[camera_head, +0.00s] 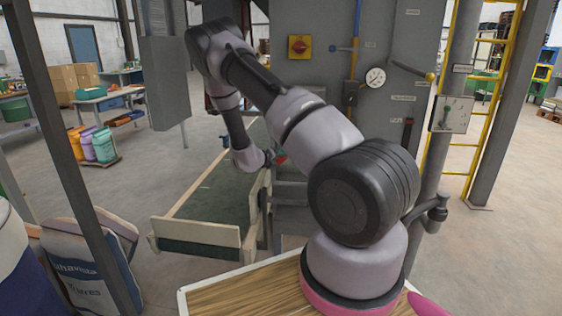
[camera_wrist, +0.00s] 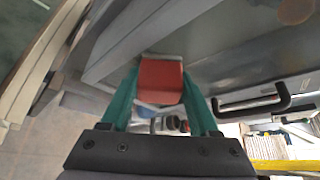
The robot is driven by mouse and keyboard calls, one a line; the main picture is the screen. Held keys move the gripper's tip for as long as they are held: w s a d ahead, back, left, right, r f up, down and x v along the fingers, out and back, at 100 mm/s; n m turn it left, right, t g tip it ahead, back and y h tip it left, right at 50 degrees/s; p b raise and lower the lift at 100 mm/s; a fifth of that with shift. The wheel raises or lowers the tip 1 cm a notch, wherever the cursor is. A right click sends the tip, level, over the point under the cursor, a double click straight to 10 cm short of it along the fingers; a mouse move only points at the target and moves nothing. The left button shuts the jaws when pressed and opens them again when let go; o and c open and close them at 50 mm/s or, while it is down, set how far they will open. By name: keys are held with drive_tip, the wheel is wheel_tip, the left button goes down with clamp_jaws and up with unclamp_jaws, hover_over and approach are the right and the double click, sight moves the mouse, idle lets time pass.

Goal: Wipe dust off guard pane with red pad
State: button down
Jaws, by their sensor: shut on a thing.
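The red pad (camera_wrist: 161,80) is held between the two green fingers of my gripper (camera_wrist: 160,92) in the wrist view. A pale layer edges the pad at top and bottom. In the head view, a small bit of red (camera_head: 281,159) shows beside the end of my arm, in front of the grey machine. A grey framed surface (camera_wrist: 130,50) of the machine lies just beyond the pad in the wrist view; I cannot tell whether the pad touches it. I cannot pick out the guard pane or any dust for sure.
A green conveyor belt (camera_head: 205,205) with pale side boards runs left of the machine (camera_head: 385,110). A dark handle (camera_wrist: 250,100) sticks out at right in the wrist view. A grey post (camera_head: 75,170) and sacks (camera_head: 95,265) stand at left. Open floor lies at right.

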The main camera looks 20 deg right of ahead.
drive_tip(key=s+d, duration=0.6)
drive_tip(key=d, duration=0.3)
drive_tip(key=shift+d, duration=0.2)
idle(0.7)
drive_tip(key=shift+r, duration=0.1)
drive_tip(key=shift+w+a, duration=0.75)
drive_tip(key=shift+a, duration=0.3)
drive_tip(key=shift+w+a, duration=0.75)
drive_tip(key=shift+a, duration=0.35)
drive_tip(key=shift+w+a, duration=0.75)
drive_tip(key=shift+a, duration=0.3)
drive_tip(key=shift+w+a, duration=0.5)
drive_tip(key=shift+a, duration=0.3)
drive_tip(key=shift+w+a, duration=0.5)
drive_tip(key=shift+a, duration=0.3)
